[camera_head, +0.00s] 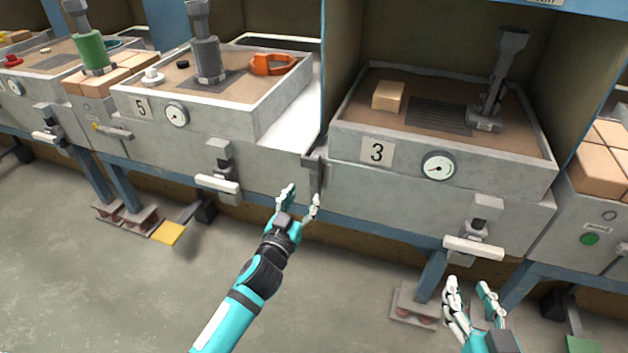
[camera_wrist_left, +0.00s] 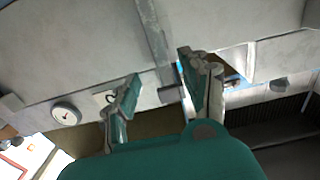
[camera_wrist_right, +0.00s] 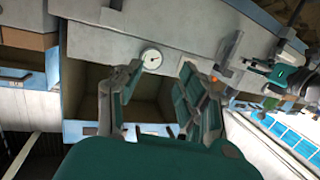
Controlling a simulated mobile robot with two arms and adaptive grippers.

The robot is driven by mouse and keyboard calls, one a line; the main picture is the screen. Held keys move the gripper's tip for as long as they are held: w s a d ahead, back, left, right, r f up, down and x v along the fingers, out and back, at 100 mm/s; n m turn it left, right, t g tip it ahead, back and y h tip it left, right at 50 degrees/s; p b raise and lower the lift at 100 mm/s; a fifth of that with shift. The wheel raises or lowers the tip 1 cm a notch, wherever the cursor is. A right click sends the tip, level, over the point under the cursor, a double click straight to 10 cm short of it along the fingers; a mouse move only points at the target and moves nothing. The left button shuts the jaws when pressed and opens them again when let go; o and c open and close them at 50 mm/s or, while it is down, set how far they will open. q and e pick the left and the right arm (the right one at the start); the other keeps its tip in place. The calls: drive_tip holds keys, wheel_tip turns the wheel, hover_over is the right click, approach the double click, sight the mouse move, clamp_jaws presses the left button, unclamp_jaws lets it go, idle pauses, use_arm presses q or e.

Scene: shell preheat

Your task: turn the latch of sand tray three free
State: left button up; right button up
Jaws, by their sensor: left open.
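Sand tray three (camera_head: 350,140) is a grey box of brown sand with a "3" plate (camera_head: 376,152) and a round gauge (camera_head: 438,166). A dark upright latch-like piece (camera_head: 314,176) sits at its left front corner. A white crossbar handle on a grey bracket (camera_head: 473,247) is on the front below the gauge; I cannot tell which is the latch. My left gripper (camera_head: 301,197) is open just below the dark piece, apparently empty; its fingers also show in the left wrist view (camera_wrist_left: 160,75). My right gripper (camera_head: 470,287) is open and empty below the white handle.
Tray five (camera_head: 265,110) stands to the left with its own white handle (camera_head: 217,183). A block (camera_head: 389,96) and a dark tool (camera_head: 500,80) are in tray three. The floor at left is clear.

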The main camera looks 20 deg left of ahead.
sight(314, 178)
use_arm(q)
drive_tip(key=w+b, duration=0.1)
drive_tip(key=w, duration=0.6)
drive_tip(key=shift+w+d+f, duration=0.1)
drive_tip(key=shift+w+d, duration=0.05)
drive_tip(key=shift+w, duration=0.2)
drive_tip(key=shift+w+b, duration=0.35)
drive_tip(key=shift+w, duration=0.15)
use_arm(e)
wheel_tip(314, 178, up, 8)
drive_tip(key=a+t+y, duration=0.1)
drive_tip(key=t, duration=0.4)
drive_tip(key=shift+y, duration=0.3)
drive_tip(key=shift+a, duration=0.1)
use_arm(q)
clamp_jaws()
